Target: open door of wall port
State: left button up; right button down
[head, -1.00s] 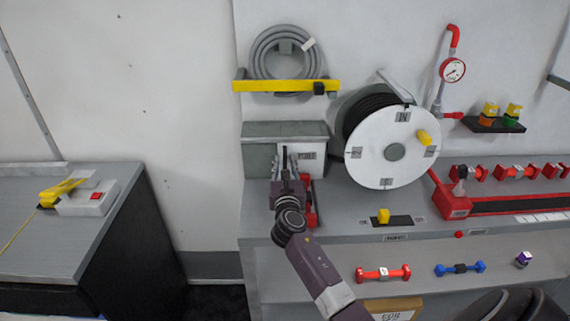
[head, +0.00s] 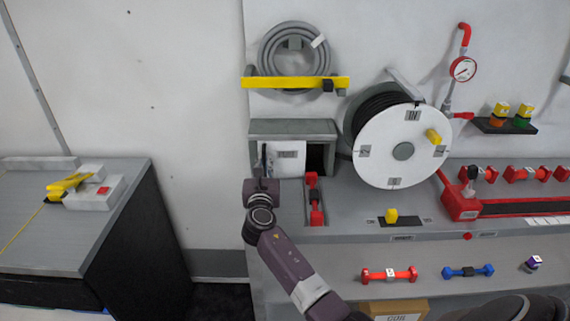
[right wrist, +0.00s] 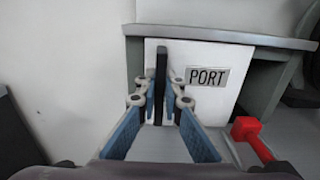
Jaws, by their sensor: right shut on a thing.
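The wall port is a grey box (head: 300,128) on the back of the counter. Its white door (head: 288,163) stands ajar, with a dark gap showing at its right side. In the right wrist view the door (right wrist: 215,105) carries a PORT label and a dark upright handle (right wrist: 161,75). My right gripper (head: 262,168) is at the door's left part. The right wrist view shows its blue-padded fingers (right wrist: 160,105) shut on the handle. My left gripper is not in view.
A red clamp-like part (head: 315,200) lies on the counter just right of the door; it also shows in the right wrist view (right wrist: 247,130). A hose reel (head: 400,125) stands further right. A coiled hose (head: 270,50) hangs above. The wall to the left is clear.

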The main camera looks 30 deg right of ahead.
jog(key=shift+w+a, duration=0.3)
jog(key=shift+a, duration=0.2)
jog(key=shift+w+a, duration=0.3)
jog(key=shift+a, duration=0.2)
jog(key=c, duration=2)
grip_release()
jog(key=shift+c, duration=0.2)
jog(key=v, duration=1.2)
jog(key=shift+f, duration=0.15)
